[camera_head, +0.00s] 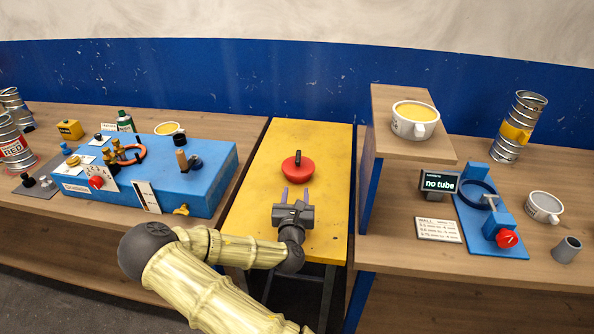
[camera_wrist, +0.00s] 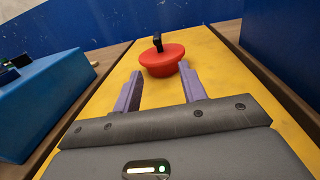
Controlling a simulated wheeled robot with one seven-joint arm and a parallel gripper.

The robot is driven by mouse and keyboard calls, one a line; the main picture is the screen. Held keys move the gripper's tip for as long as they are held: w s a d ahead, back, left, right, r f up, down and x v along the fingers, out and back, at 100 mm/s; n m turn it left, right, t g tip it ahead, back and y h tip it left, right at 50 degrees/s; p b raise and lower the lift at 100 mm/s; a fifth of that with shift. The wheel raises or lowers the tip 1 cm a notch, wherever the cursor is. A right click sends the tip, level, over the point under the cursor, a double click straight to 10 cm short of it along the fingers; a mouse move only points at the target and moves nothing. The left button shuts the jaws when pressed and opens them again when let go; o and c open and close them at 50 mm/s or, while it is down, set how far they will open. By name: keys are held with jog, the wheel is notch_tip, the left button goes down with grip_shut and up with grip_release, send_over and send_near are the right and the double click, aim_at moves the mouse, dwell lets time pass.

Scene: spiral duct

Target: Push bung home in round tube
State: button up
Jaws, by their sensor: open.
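A red bung (camera_head: 298,172) with a black upright handle sits on the yellow table, and it also shows in the wrist view (camera_wrist: 163,60). My gripper (camera_head: 297,192) is open and empty, on the near side of the bung. In the wrist view its two purple fingers (camera_wrist: 159,78) point toward the bung, which lies just beyond their tips. A ribbed metal tube (camera_head: 508,148) with a yellow patch stands on the right bench. Another ribbed metal tube (camera_head: 12,134) with a red label stands at the far left, partly cut off. I cannot tell which one is the task's round tube.
The yellow table (camera_head: 260,205) is otherwise clear. A blue fixture box (camera_head: 215,180) with fittings stands on the left bench.

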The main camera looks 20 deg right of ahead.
jog(key=p, duration=0.3)
send_near(299, 151)
jog(key=shift+w+d+f, duration=0.5)
jog(key=shift+d+f, duration=0.05)
jog(key=shift+w+d+f, duration=0.1)
jog(key=shift+w+d, duration=0.15)
jog(key=shift+w, duration=0.25)
jog(key=shift+w, duration=0.1)
jog(key=shift+w+d, duration=0.15)
jog(key=shift+a+p+x, duration=0.1)
jog(key=shift+p+x, duration=0.4)
jog(key=shift+x, duration=0.65)
jog(key=shift+a+p+x, duration=0.15)
jog(key=shift+p+x, duration=0.3)
jog(key=shift+x, duration=0.7)
jog(key=shift+w, duration=0.1)
grip_shut()
